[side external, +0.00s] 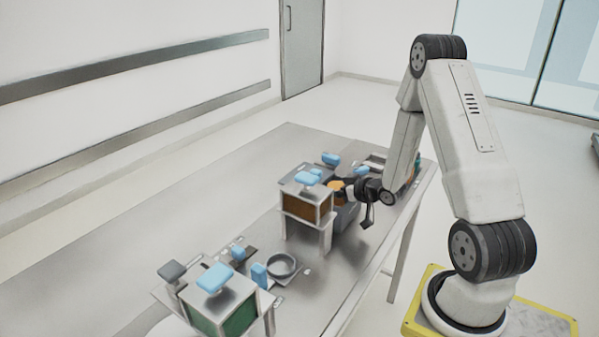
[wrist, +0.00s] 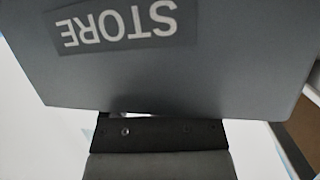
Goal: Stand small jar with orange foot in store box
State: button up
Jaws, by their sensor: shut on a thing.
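The dark grey store box (side external: 347,216) stands on the table beside the brown-panelled stand, partly hidden by it in the side view. Its wall with the upside-down STORE label (wrist: 125,65) fills most of the wrist view. My gripper (side external: 354,187) reaches in level from the right at the top of the box. An orange part of the small jar (side external: 337,185) shows at its fingertips, above the box; the rest is hidden. My gripper is shut on the jar. The fingertips are hidden behind the box wall in the wrist view, so I cannot tell whether the jar touches the box.
The brown-panelled stand with a blue top piece (side external: 307,204) is close to the left of my gripper. Blue pieces (side external: 331,159) lie behind. The table's left part is clear.

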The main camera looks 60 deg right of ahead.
jog(key=shift+f, duration=0.4)
jog(key=shift+s+f, duration=0.1)
jog(key=shift+f, duration=0.15)
jog(key=o, duration=1.2)
jog(key=shift+r, duration=0.45)
jog(key=v, duration=1.2)
jog(key=shift+r, duration=0.15)
